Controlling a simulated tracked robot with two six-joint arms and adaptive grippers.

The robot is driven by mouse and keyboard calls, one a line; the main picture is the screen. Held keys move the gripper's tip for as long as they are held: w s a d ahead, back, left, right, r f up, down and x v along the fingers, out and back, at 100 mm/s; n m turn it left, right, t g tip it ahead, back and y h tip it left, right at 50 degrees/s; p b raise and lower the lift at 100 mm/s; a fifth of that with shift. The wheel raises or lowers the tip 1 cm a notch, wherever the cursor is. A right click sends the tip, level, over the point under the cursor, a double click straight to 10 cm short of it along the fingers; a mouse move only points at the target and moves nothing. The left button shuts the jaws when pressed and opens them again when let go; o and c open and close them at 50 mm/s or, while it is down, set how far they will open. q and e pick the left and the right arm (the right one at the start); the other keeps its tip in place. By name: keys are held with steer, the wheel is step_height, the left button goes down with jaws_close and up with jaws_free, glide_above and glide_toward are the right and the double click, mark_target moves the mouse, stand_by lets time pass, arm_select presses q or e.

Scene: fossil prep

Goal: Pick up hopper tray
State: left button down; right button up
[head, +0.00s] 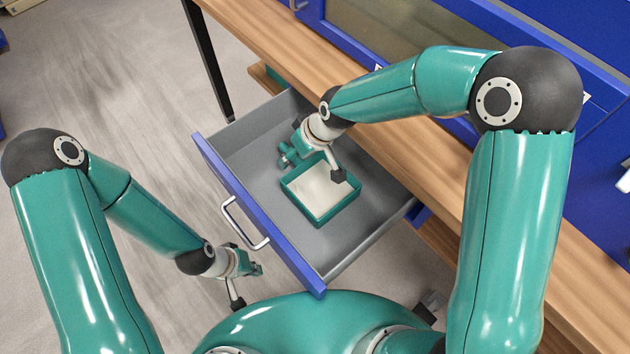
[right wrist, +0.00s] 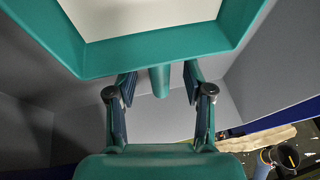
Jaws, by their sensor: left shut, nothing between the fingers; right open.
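The hopper tray (head: 300,206) is a square teal tray with a pale inside, resting in the open grey drawer. My right gripper (head: 314,166) is over the tray's edge on the far side in the head view. In the right wrist view my right gripper (right wrist: 160,86) is open, with one finger on each side of a short teal stub on the wall of the hopper tray (right wrist: 155,50). I cannot tell whether the fingers touch the stub. My left gripper (head: 246,270) is shut and empty, outside the drawer near its front.
The drawer (head: 240,188) has a blue front with a pale handle (head: 243,226) and is pulled out from under a wooden worktop (head: 270,45). A blue cabinet (head: 355,40) stands on the worktop. Grey floor is clear at the left.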

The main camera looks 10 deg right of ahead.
steer(key=shift+x, duration=0.95)
steer(key=shift+c, duration=0.4)
jaws_close()
